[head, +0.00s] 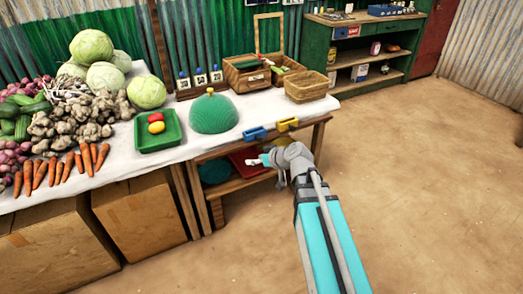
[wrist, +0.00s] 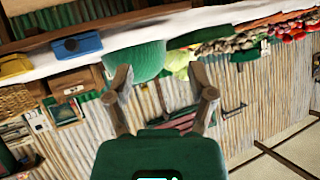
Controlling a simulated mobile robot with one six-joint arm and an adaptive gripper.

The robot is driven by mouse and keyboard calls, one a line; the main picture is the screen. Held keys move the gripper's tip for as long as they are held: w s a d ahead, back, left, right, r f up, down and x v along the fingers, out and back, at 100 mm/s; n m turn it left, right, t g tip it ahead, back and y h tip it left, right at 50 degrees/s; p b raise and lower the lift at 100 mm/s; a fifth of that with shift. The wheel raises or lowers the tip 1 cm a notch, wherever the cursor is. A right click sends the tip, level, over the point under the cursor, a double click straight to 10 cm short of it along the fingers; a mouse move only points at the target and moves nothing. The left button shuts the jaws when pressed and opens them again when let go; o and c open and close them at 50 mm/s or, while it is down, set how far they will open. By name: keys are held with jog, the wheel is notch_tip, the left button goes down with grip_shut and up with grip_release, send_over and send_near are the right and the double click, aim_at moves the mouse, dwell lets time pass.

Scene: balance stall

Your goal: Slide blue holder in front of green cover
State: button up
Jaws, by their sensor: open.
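The green cover (head: 213,115), a dome with a yellow knob, stands on the white-topped table; it also shows in the wrist view (wrist: 135,62). The blue holder (head: 255,134) sits at the table's front edge, right of the cover; the wrist view shows it too (wrist: 77,46).
A yellow holder (head: 288,125) sits right of the blue one at the front edge. A green tray (head: 159,130) with a red and a yellow item is left of the cover. A wicker basket (head: 307,87) and wooden crate (head: 247,74) stand behind. Floor to the right is clear.

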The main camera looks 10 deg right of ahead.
jog(key=w+d+f+m+t+h+b, duration=0.2)
jog(key=w+d+f+t+b, duration=0.6)
jog(key=b, duration=0.8)
jog(key=shift+w+d, duration=0.3)
jog(key=shift+d, duration=0.15)
jog(key=shift+f, duration=0.1)
